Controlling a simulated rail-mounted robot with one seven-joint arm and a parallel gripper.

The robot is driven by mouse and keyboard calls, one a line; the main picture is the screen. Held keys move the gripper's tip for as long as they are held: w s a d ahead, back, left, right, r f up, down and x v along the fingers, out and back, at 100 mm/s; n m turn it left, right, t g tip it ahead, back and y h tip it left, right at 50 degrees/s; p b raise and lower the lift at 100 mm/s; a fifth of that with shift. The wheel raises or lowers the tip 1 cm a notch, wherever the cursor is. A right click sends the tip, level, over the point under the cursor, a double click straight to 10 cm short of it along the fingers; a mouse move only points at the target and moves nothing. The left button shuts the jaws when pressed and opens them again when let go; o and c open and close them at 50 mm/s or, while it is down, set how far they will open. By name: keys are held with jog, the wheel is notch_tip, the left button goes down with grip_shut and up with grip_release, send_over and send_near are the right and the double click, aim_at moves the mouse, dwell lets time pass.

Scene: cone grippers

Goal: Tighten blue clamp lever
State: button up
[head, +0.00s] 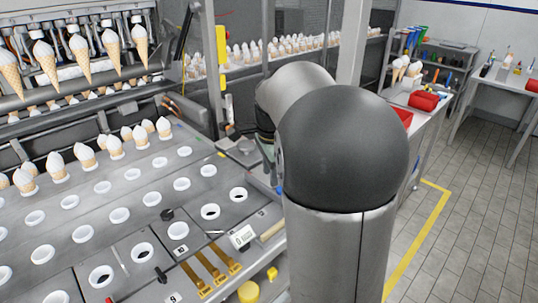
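A small blue piece (279,190), which may be the blue clamp lever, shows at the right end of the machine deck, at the left edge of my arm. It is too small and too covered to tell its angle or how tight it is. My arm's large dark joint and grey column fill the middle right. The far end of my arm bends down behind them. My gripper (268,168) shows only as small dark parts close to the blue piece. I cannot tell whether its fingers are open or whether they touch the lever.
The deck (75,188) has rows of white ring holders, some carrying ice cream cones (86,157). More cones hang above. Brass strips (212,265), a white label block (242,237) and black knobs lie near the front.

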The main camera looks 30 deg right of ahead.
jog(key=w+d+r+m+h+p, duration=0.1)
jog(key=w+d+r+m, duration=0.1)
jog(key=w+d+m, duration=0.35)
jog(key=w+d+r+m+h, duration=0.1)
jog(key=w+d+m, duration=0.2)
jog(key=d+m, duration=0.5)
jog(key=shift+n, duration=0.35)
jog(key=p+x, duration=0.1)
jog(key=x, duration=0.4)
jog(key=d+x, duration=0.1)
jog(key=x, duration=0.5)
jog(key=s+p+x, duration=0.1)
jog(key=x, duration=0.5)
jog(key=shift+d+p, duration=0.25)
jog(key=shift+p, duration=0.05)
jog(key=shift+c, duration=0.3)
grip_shut()
